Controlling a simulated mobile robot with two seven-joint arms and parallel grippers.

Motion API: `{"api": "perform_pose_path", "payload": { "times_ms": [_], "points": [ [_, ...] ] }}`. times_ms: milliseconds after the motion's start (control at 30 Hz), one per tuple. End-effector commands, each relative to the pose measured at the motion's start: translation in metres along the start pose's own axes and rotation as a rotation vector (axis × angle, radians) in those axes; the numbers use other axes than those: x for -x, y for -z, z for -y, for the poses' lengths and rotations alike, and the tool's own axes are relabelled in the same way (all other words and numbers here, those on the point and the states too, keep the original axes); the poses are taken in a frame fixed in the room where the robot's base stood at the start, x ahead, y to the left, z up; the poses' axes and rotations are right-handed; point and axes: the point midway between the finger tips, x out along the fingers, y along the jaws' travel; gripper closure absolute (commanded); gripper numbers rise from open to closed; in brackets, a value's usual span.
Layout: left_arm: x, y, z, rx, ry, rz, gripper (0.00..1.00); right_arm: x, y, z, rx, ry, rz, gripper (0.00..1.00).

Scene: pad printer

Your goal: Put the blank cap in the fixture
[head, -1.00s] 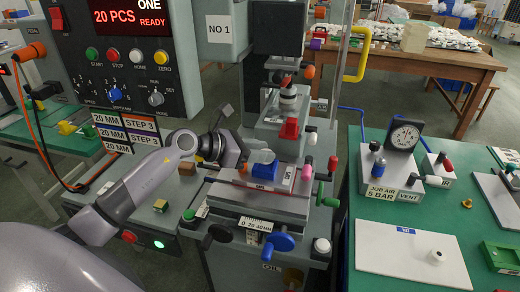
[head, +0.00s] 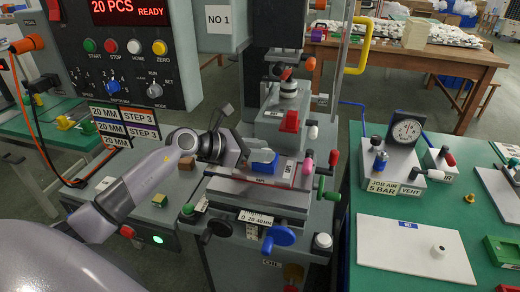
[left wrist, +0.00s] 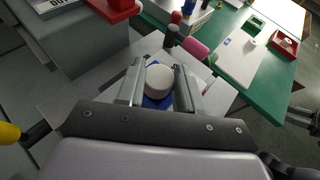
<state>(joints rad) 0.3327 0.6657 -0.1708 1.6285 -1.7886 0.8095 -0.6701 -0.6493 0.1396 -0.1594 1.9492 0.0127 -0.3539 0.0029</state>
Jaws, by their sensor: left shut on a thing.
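The blank cap (left wrist: 158,79) is white and round, and sits between the two fingers of my left gripper (left wrist: 157,84) in the left wrist view. The blue fixture (left wrist: 157,103) shows just under the cap there. In the head view, my left gripper (head: 246,152) reaches in from the left at the blue fixture (head: 264,163) on the printer's slide. The cap is mostly hidden in that view, so I cannot tell whether it is fully seated. My right gripper is not in view.
The printer's red block (head: 290,121) stands behind the fixture, with a pink knob (head: 307,158) to its right. On the green table, a white board (head: 410,252) carries a small white piece (head: 438,249). A gauge (head: 406,129) stands behind the board.

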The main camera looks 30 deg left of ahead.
Motion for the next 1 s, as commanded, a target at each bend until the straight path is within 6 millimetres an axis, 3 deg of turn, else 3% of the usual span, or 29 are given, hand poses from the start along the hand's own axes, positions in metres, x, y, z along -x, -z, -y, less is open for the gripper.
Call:
{"api": "perform_pose_path", "payload": {
  "times_ms": [800, 833, 900, 1000],
  "points": [
    [-0.0023, 0.0057, -0.0002, 0.0, 0.0, 0.0, 0.96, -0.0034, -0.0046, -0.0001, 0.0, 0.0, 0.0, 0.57],
    [-0.0021, 0.0049, -0.0001, 0.0, 0.0, 0.001, 0.57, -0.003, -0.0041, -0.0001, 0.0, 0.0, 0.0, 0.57],
    [-0.0019, 0.0046, -0.0002, 0.001, 0.0, 0.001, 0.34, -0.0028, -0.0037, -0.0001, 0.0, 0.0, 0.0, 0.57],
    [-0.002, 0.0047, -0.0002, 0.0, 0.0, 0.001, 0.34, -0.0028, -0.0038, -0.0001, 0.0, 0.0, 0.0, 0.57]
  ]
}}
